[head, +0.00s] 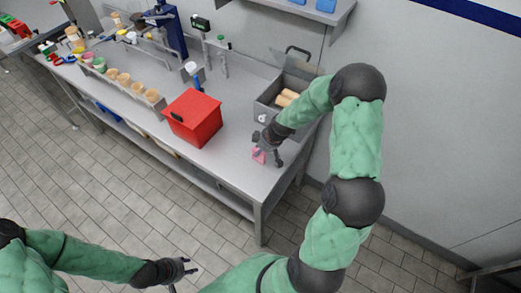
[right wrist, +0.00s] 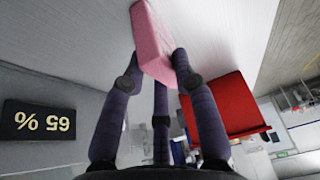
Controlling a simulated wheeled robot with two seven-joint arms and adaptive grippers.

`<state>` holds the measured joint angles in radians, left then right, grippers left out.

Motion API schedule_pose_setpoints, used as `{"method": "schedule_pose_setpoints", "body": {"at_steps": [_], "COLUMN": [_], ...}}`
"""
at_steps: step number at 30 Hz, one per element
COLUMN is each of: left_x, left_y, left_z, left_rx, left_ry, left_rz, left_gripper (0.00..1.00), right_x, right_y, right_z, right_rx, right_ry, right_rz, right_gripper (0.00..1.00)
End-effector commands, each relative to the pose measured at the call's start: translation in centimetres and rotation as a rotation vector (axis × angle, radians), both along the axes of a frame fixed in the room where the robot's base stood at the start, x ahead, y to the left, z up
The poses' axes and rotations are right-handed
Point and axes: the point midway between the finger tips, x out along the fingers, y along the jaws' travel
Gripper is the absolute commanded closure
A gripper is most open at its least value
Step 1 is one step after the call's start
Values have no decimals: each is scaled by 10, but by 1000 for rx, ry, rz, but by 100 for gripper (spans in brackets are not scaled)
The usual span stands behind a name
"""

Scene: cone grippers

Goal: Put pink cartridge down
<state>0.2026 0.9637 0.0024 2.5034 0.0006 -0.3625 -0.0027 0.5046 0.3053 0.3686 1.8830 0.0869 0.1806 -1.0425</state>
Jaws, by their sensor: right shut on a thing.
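The pink cartridge (head: 259,156) is at the right end of the grey workbench, in front of the grey bin. My right gripper (head: 267,147) is shut on it. In the right wrist view the pink cartridge (right wrist: 152,42) sits between the dark fingers (right wrist: 160,70), its far end over the pale bench top. I cannot tell whether it touches the bench. My left gripper (head: 178,270) is empty over the floor at the bottom of the head view, with its fingers spread.
A red box (head: 194,117) stands on the workbench (head: 230,165) left of the cartridge. A grey bin (head: 268,104) with tan pieces stands behind. Several cups (head: 124,79) line the bench's left part. Bare bench lies between the red box and the cartridge. The right front edge is close.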

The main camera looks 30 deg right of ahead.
Motion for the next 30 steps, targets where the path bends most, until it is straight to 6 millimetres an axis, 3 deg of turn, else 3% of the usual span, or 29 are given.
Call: {"method": "schedule_pose_setpoints", "body": {"at_steps": [1, 3, 17, 30], "left_x": [0, 0, 0, 0], "left_y": [0, 0, 0, 0], "left_z": [-2, -1, 4, 10], "left_rx": [0, 0, 0, 0], "left_ry": [0, 0, 0, 0], "left_rz": [0, 0, 0, 0], "left_gripper": [60, 60, 60, 60], "right_x": [0, 0, 0, -27], "right_y": [0, 0, 0, -13], "right_z": [-2, -1, 3, 77], "right_rx": [0, 0, 0, -3], "right_ry": [0, 0, 1, -3], "right_rz": [0, 0, 0, -2], "right_gripper": [68, 48, 47, 47]}}
